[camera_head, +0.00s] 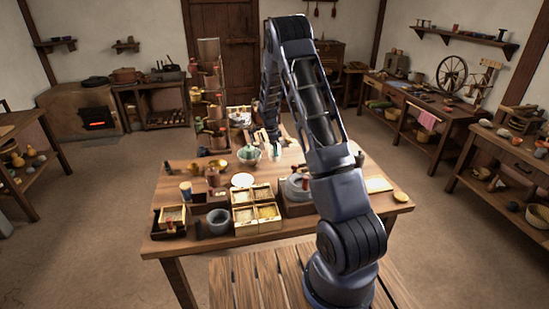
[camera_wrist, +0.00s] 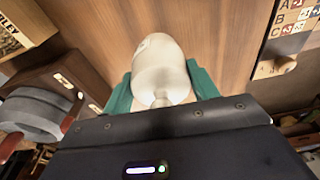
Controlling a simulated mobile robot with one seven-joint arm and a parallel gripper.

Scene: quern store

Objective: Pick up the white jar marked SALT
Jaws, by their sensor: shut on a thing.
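A plain white jar (camera_wrist: 160,72) with a rounded body stands out in the wrist view, between the two teal fingers of my gripper (camera_wrist: 161,88). The fingers are shut on its sides, one on the left and one on the right. No SALT lettering shows on the part of the jar facing the wrist camera. Brown wooden tabletop lies behind it; I cannot tell whether the jar touches the wood. In the head view my arm reaches over the table (camera_head: 330,215), and the jar cannot be made out clearly.
The wrist view shows a grey round stone (camera_wrist: 32,112) at left, a lettered box (camera_wrist: 18,32) at upper left and a board marked A, B, C (camera_wrist: 291,30) at right. In the head view, a compartment box (camera_head: 255,213), a grey mortar (camera_head: 219,221) and a bowl (camera_head: 249,154) crowd the table.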

